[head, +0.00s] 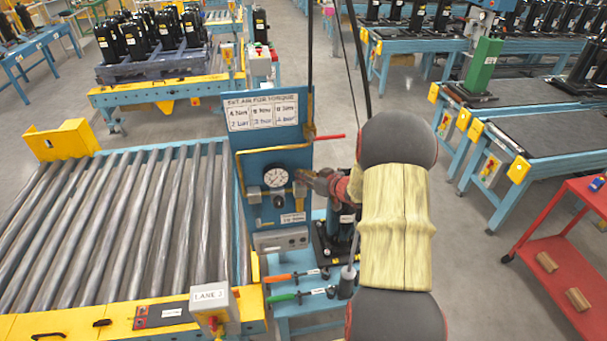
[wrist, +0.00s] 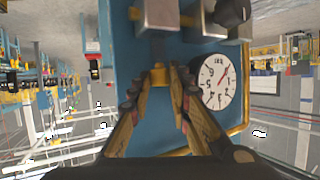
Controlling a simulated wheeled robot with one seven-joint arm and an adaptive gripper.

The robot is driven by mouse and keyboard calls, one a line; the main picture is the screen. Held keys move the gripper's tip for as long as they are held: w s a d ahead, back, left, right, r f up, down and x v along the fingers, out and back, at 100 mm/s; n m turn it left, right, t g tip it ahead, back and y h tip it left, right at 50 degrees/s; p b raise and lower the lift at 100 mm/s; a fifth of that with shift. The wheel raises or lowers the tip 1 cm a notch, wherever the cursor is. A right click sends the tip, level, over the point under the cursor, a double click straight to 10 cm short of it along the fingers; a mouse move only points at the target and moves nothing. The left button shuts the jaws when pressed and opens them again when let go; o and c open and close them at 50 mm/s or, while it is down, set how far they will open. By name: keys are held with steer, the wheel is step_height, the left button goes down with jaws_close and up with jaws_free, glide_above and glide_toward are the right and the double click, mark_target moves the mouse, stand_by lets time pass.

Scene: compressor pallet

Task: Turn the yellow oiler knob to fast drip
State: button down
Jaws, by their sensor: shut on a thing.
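The yellow oiler knob (wrist: 158,75) sits on the blue air panel (wrist: 125,40), between my fingertips in the wrist view. My gripper (wrist: 156,84) is shut on it, one finger on each side. In the head view my gripper (head: 305,181) reaches the panel from the right, just right of the round pressure gauge (head: 275,178). A yellow part (head: 299,191) shows at its tips there, partly covered by the fingers. The knob's setting marks are too small to read.
The white gauge (wrist: 214,80) is close beside my right finger in the wrist view. Metal blocks (wrist: 160,14) stand just above the knob there. A roller conveyor (head: 120,220) lies left.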

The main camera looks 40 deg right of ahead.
steer(key=c, duration=1.7)
jaws_free()
steer(key=shift+o, duration=0.2)
steer(key=v, duration=1.2)
